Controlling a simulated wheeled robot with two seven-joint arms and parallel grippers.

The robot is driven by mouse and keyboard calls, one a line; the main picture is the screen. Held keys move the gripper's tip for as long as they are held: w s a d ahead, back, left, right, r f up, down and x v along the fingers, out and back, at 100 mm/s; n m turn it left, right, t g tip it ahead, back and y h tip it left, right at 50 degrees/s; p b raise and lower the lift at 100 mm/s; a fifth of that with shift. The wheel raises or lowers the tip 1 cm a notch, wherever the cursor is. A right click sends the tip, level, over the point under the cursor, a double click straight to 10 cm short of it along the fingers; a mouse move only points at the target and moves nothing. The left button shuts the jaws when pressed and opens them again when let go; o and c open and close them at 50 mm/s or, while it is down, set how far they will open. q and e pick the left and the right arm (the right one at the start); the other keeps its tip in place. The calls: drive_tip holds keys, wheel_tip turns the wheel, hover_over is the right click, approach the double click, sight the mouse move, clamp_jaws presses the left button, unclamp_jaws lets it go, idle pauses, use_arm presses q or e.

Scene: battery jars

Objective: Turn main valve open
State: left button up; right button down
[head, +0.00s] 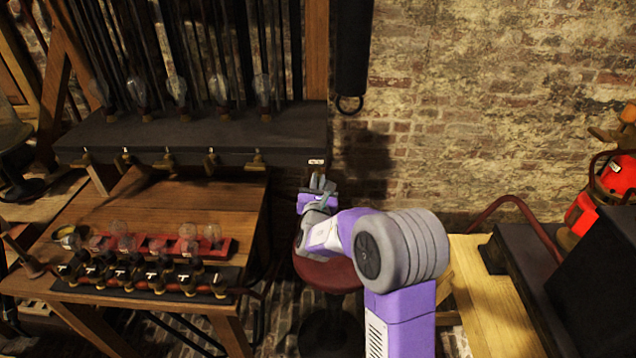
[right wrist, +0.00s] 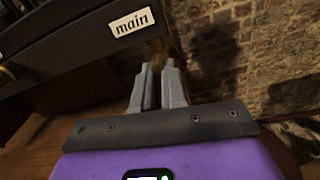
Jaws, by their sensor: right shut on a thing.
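The dark shelf box (head: 200,140) carries a white label at its right end, which reads "main" in the right wrist view (right wrist: 131,22). Just below the label is the small brass main valve (head: 320,170). In the right wrist view the brass of the valve (right wrist: 158,52) shows just beyond my fingertips, mostly hidden by them. My right gripper (head: 318,184) reaches up to it from below right, its grey fingers (right wrist: 157,78) nearly together and shut on the valve. The exact handle angle is hard to tell. My left gripper is not in view.
Several small valves (head: 166,160) line the shelf front to the left. A wooden table (head: 165,210) below holds bulbs and a row of labelled taps. A red round stool (head: 330,276) stands under my right arm. A brick wall (head: 480,110) is behind.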

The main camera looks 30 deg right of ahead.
drive_tip(key=shift+n, duration=1)
drive_tip(key=c, duration=1.2)
unclamp_jaws()
drive_tip(key=v, duration=0.7)
drive_tip(key=shift+s+a+p, duration=0.25)
drive_tip(key=shift+p, duration=0.05)
